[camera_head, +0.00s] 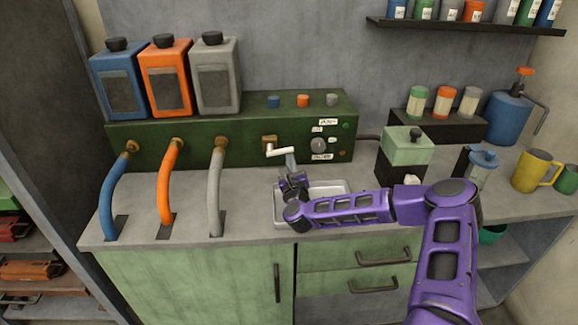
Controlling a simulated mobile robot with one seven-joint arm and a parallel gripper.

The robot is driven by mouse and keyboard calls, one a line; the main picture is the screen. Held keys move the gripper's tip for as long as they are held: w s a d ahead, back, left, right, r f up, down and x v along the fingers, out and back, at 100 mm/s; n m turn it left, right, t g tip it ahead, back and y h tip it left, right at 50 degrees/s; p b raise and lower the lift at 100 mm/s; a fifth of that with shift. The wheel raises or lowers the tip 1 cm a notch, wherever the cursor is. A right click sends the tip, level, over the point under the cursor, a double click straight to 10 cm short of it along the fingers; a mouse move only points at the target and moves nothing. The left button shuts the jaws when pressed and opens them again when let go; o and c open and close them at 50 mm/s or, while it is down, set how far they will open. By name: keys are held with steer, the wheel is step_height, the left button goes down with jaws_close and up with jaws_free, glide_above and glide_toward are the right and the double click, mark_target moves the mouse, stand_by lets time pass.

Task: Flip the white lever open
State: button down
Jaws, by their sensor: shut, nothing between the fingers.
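The white lever (280,152) sits at a brass fitting (268,142) on the front of the green machine. It lies nearly level, pointing sideways across the front. A short pale grey piece (290,161) hangs down at its right end; I cannot tell whether it is a spout. My gripper (289,177) is dark, shut and empty, just below the lever's right end and over the metal tray (337,188). Whether it touches the lever or the grey piece cannot be told.
Blue, orange and grey hoses (168,185) stand left of the lever. The counter (250,215) is bare between the grey hose and the tray.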

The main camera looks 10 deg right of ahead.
mark_target(287, 149)
steer(key=r+n, duration=0.1)
steer(key=n, duration=0.2)
steer(key=r+n, duration=0.2)
steer(key=a+r+n+b, duration=0.1)
steer(key=n, duration=0.2)
steer(key=shift+a+r+n, duration=0.1)
steer(key=shift+r+n, duration=0.1)
steer(key=shift+n, duration=0.1)
steer(key=shift+w+a+r+n+g+y+b, duration=0.1)
steer(key=shift+a+r+n+b, duration=0.3)
steer(key=shift+n, duration=0.75)
steer(key=shift+a+r+n+g+y+b, duration=0.1)
steer(key=shift+a+r+n+b, duration=0.35)
steer(key=shift+n, duration=0.75)
steer(key=shift+w+a+r+n+g+y+b, duration=0.1)
steer(key=shift+a+r+n+b, duration=0.15)
steer(key=shift+a+n, duration=0.6)
steer(key=shift+d+n, duration=0.25)
steer(key=shift+n, duration=0.15)
steer(key=shift+s, duration=0.1)
